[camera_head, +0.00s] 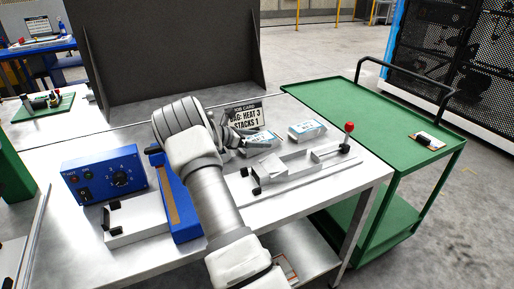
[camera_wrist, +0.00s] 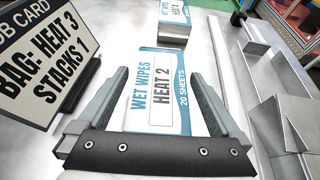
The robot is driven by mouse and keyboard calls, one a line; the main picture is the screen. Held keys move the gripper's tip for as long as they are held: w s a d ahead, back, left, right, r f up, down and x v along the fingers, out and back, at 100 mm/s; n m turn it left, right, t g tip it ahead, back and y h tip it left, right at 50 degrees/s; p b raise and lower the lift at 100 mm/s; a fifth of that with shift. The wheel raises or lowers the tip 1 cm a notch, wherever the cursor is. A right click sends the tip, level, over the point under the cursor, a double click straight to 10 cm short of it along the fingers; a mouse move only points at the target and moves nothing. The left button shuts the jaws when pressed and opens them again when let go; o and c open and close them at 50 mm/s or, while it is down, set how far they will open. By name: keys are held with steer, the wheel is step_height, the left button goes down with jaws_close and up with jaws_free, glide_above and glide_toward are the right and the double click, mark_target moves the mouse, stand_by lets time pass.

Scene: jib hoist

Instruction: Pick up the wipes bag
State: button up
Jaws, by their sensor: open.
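A white and blue wipes bag (camera_wrist: 155,65), printed "WET WIPES HEAT 2, 20 SHEETS", lies flat on the steel bench. It also shows in the head view (camera_head: 266,136), partly hidden by my gripper. My gripper (camera_wrist: 160,75) is open, with its two fingers to the left and right of this bag in the wrist view. I cannot tell whether the fingers touch it. A second wipes pack or stack (camera_wrist: 174,14), its label seeming to read "HEAT 4", lies beyond it; in the head view it is to the right (camera_head: 307,131).
A job card (camera_head: 245,115) reading "BAG: HEAT 3, STACKS 1" stands close left of the gripper. A metal fixture (camera_head: 290,168) with a red-knobbed lever (camera_head: 348,128) is to the right. A blue control box (camera_head: 104,178) is at left. A green cart (camera_head: 350,105) stands right.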

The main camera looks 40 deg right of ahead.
mark_target(259, 138)
steer(key=shift+s+d+f, duration=0.1)
steer(key=shift+d+f, duration=0.15)
steer(key=shift+d, duration=0.2)
steer(key=c, duration=1.2)
steer(key=shift+o, duration=0.2)
steer(key=shift+r, duration=0.1)
steer(key=shift+r, duration=0.1)
step_height(259, 138, up, 4)
steer(key=shift+f+p, duration=0.1)
steer(key=shift+p, duration=0.35)
steer(key=s+a+r+p, duration=0.1)
steer(key=s+a+r, duration=0.3)
steer(key=s+r, duration=0.3)
steer(key=s, duration=0.4)
